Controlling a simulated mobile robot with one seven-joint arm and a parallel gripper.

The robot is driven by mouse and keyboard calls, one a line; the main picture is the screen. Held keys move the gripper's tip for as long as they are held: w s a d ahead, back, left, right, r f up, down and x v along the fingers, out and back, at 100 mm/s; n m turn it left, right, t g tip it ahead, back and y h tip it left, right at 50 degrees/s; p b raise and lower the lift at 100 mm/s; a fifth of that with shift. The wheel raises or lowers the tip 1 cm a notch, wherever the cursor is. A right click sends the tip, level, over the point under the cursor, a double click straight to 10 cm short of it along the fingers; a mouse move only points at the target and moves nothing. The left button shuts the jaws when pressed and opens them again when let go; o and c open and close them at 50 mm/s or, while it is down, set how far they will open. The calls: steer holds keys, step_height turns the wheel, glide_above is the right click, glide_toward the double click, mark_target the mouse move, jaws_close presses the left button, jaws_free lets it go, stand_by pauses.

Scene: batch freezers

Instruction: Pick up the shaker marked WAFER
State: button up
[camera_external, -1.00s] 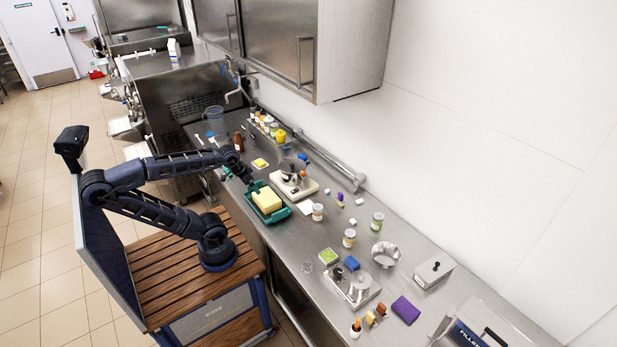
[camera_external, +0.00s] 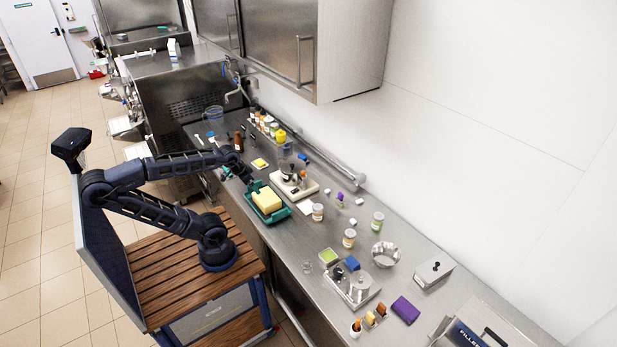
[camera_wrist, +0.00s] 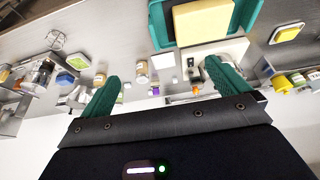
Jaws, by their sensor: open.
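Several small labelled jars that look like shakers stand on the steel counter; no label is legible, so I cannot tell which is marked WAFER. One jar (camera_external: 317,212) stands right of the green tray, another (camera_external: 349,238) nearer the front, and a green-banded one (camera_external: 377,222) farther back. In the wrist view, one jar (camera_wrist: 141,73) shows between the fingers and another (camera_wrist: 100,79) beside the left finger. My gripper (camera_external: 246,174) is at the tray's left end, above the counter. Its teal fingers are apart and empty in the wrist view (camera_wrist: 161,72).
The green tray (camera_external: 280,218) holds a yellow block (camera_external: 267,200). A scale (camera_external: 305,190) stands behind it. A rack of bottles (camera_external: 266,124) lies at the back left. A metal-plated device (camera_external: 355,289), purple block (camera_external: 405,310) and steel box (camera_external: 434,270) occupy the right.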

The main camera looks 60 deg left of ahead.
stand_by(0.4)
steer(key=c, duration=0.4)
steer(key=shift+c, duration=0.2)
steer(key=m+g+h, duration=0.1)
steer(key=m+h, duration=0.2)
steer(key=m, duration=0.5)
glide_above(346, 227)
steer(key=s+a, duration=0.2)
steer(key=s, duration=0.1)
step_height(346, 227, down, 15)
steer(key=x, duration=0.4)
steer(key=shift+d+f, duration=0.25)
steer(key=shift+f, duration=0.05)
steer(key=shift+w+x, duration=0.15)
steer(key=shift+x, duration=1.4)
steer(key=shift+w+x, duration=0.1)
steer(key=shift+x, duration=1.4)
